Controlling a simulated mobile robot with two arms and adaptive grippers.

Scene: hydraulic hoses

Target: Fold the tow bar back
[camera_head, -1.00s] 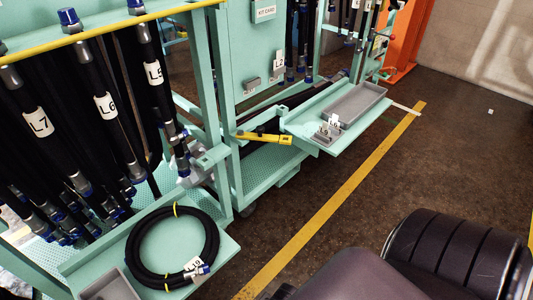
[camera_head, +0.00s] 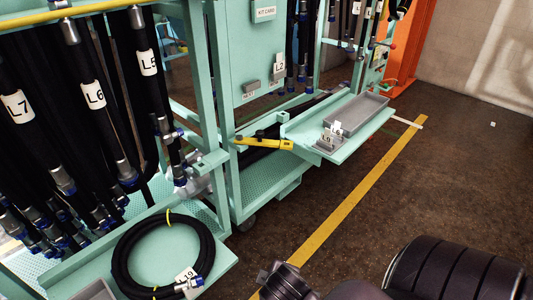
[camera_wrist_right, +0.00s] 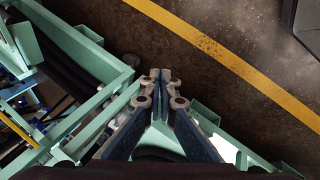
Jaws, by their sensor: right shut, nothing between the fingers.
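The yellow tow bar (camera_head: 264,143) sticks out to the right, roughly level, from the lower front of the teal hose cart (camera_head: 222,110). A dark fitting shows on its top side. My right gripper (camera_wrist_right: 161,78) is in the middle of the wrist view, its fingers together and empty, over teal frame parts (camera_wrist_right: 110,88). I cannot make out the tow bar for certain in that view. In the head view a dark part of my right arm shows at the bottom, well below the tow bar and apart from it. My left gripper is out of view.
A teal shelf (camera_head: 345,143) with a grey tray (camera_head: 357,112) stands right of the tow bar. A coiled black hose (camera_head: 125,265) lies on the near shelf. Hanging hoses (camera_head: 95,95) fill the left. Dark floor with a yellow line (camera_head: 340,205) is clear at right.

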